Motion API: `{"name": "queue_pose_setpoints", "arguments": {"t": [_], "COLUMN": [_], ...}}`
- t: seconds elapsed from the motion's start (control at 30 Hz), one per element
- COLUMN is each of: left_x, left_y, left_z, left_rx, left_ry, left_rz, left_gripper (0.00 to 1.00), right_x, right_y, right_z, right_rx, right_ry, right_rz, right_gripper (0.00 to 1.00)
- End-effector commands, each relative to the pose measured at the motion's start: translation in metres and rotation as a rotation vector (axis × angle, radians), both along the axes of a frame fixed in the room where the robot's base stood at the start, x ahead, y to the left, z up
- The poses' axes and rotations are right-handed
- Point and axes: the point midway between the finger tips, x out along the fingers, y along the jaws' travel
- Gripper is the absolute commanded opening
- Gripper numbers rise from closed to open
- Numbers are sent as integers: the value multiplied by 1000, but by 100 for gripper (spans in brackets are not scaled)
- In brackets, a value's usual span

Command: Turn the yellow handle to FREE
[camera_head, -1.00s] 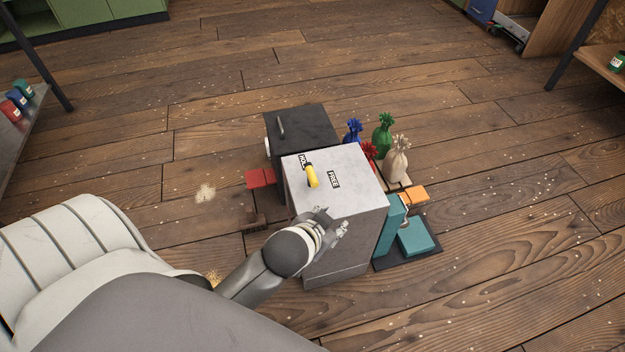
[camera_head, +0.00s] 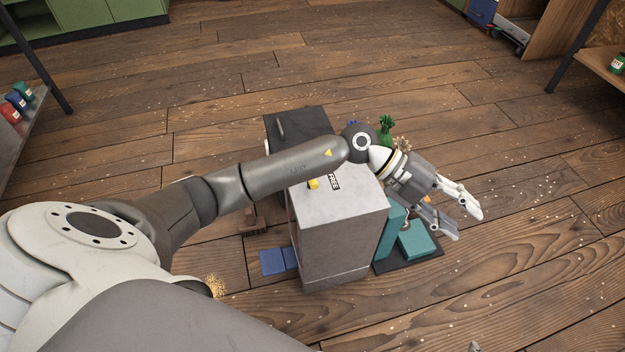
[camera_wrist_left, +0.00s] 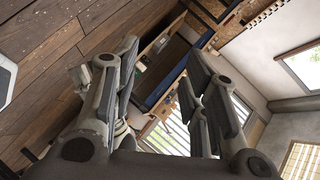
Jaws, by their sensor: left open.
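The yellow handle (camera_head: 313,184) is on the light grey top of a box-shaped cabinet (camera_head: 345,212). My left forearm crosses over it and hides most of it, so its pointing direction cannot be told. The FREE label (camera_head: 335,181) shows just right of it; the other label is hidden. My left gripper (camera_head: 464,222) is open and empty, beyond the cabinet's right side and apart from the handle. In the left wrist view its spread fingers (camera_wrist_left: 165,95) have nothing between them, and the handle is not seen. Only a small grey piece, possibly my right gripper (camera_head: 475,346), shows at the bottom edge.
A dark box (camera_head: 290,122) stands behind the cabinet. The wooden floor in front is mostly clear.

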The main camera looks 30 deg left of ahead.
Motion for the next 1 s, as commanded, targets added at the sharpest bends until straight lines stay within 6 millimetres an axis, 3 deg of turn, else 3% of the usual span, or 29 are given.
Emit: {"name": "queue_pose_setpoints", "arguments": {"t": [0.1, 0.2, 0.4, 0.5, 0.6, 0.73, 1.0], "left_x": [13, 24, 36, 35, 34, 32, 26], "left_y": [58, 125, 251, 290, 309, 317, 321], "left_z": [-43, -66, -61, -50, -43, -47, -84], "left_rx": [350, 645, 1096, 1225, 1292, 1315, 1313], "left_ry": [60, 142, 318, 383, 420, 436, 436], "left_rz": [-49, -29, 116, 184, 224, 236, 234], "left_gripper": [41, 41, 41, 41, 41, 41, 41], "right_x": [6, 10, 16, 18, 20, 26, 57], "right_y": [2, 4, 6, 7, 7, 9, 21], "right_z": [5, 9, 17, 20, 21, 24, 49], "right_rx": [7, 13, 21, 24, 26, 33, 77], "right_ry": [-32, -58, -100, -112, -121, -152, -348], "right_rz": [3, 4, 7, 7, 9, 11, 25], "right_gripper": [41, 41, 41, 41, 41, 41, 41]}}
